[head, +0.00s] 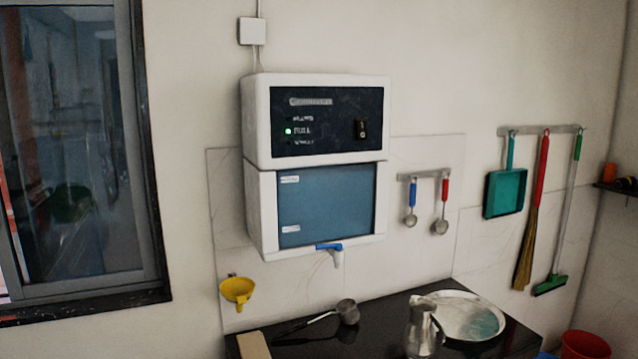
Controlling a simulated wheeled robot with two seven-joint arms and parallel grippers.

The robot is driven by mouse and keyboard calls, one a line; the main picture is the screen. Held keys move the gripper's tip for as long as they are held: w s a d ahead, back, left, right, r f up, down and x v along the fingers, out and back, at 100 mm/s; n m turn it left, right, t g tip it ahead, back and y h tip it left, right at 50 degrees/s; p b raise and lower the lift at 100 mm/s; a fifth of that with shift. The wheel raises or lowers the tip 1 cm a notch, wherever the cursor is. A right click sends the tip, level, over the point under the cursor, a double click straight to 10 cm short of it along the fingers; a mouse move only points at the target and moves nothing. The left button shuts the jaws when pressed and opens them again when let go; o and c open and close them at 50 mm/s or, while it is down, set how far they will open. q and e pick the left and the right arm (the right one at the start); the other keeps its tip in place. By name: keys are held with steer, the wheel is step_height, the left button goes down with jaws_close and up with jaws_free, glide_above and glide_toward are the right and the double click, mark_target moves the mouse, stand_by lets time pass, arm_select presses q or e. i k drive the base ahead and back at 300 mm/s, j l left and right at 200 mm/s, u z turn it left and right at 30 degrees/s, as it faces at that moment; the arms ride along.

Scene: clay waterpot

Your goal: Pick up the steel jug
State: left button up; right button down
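The steel jug (421,331) stands upright near the front of the dark counter, at the bottom of the head view. It is shiny and silver, and its lower part is cut off by the picture's bottom edge. It partly covers the left side of a round steel tray (478,318). Neither of my grippers shows in the head view.
A steel ladle (347,311) lies on the dark counter (385,309) left of the jug. A tan block-like thing (253,346) is at the counter's left edge. A white water purifier (258,215) with a blue-handled tap (331,250) hangs above. A red bucket (585,346) stands at lower right.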

mark_target(419, 340)
steer(key=i+j+z, duration=0.1)
steer(key=j+z, duration=0.2)
steer(key=j, duration=0.8)
steer(key=j+z, duration=0.35)
steer(key=j, duration=0.75)
